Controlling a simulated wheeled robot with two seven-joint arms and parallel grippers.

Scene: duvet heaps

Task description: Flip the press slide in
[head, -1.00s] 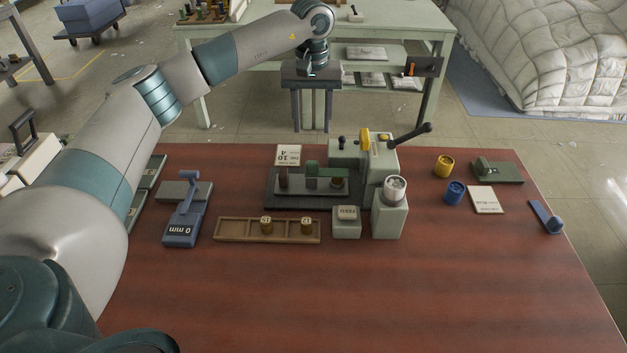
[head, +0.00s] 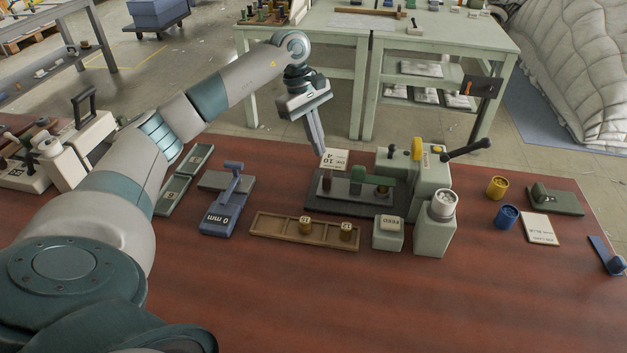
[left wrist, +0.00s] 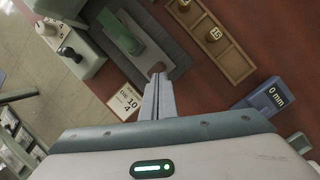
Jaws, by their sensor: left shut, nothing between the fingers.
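The press (head: 430,182) is a pale green block with a black lever (head: 468,150) and a yellow part. A dark base plate (head: 318,201) extends to its left, bearing a grey slide (head: 343,190) with a green block (head: 358,173) and a brown knob (head: 327,183) at its left end. My left gripper (head: 320,152) is shut and empty, angled down just behind the knob. In the left wrist view, the fingertips (left wrist: 158,78) are close to the brown knob (left wrist: 157,69); I cannot tell whether they touch. My right gripper is not in view.
A "DIE 10 4" card (head: 335,158) lies behind the plate. In front are a wooden tray (head: 282,239) with two brass pieces, a "FEED" block (head: 387,236) and a blue "0 mm" gauge (head: 222,216). Yellow (head: 496,187) and blue (head: 507,216) cups stand right. The table front is clear.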

